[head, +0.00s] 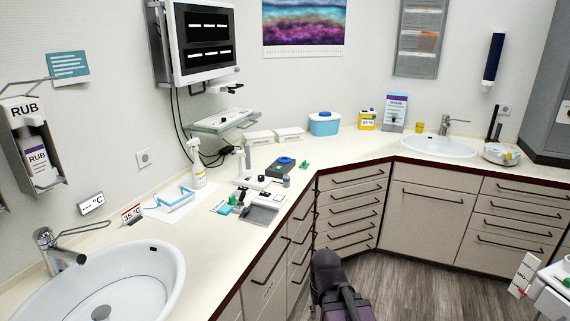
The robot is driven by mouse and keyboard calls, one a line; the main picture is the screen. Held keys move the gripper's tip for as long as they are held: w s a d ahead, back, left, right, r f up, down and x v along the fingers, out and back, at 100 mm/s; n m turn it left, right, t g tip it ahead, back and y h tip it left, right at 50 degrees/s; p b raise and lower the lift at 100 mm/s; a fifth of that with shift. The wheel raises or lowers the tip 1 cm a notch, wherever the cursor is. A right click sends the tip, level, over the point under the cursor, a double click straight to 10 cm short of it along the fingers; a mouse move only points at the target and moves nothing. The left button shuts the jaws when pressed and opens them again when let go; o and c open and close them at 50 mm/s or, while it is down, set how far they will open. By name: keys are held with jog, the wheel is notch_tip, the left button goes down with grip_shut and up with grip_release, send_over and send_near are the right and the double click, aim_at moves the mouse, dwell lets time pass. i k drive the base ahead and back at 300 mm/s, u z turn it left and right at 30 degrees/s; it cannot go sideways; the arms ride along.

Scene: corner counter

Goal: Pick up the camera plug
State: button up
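I cannot tell for certain which item is the camera plug. A cluster of small parts lies on the left counter (215,242). It includes a small black and green piece (237,198), a teal block (224,210) and a grey tray (262,208). A small green piece (304,166) lies farther back, beside a dark blue and black device (280,167). These parts are too small to make out in detail. A dark part of my arm shows at the bottom centre, in front of the drawers and apart from the counter. My gripper is not in view.
A sink (120,285) is at the front left. A spray bottle (197,165), a blue tool rack (175,200) and a white stand (248,165) are near the small parts. A monitor (203,45) hangs above. The floor (420,285) is mostly clear.

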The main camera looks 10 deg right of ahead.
aim_at(286, 178)
jog(key=z, duration=0.2)
jog(key=i, duration=1.7)
jog(key=u, duration=0.3)
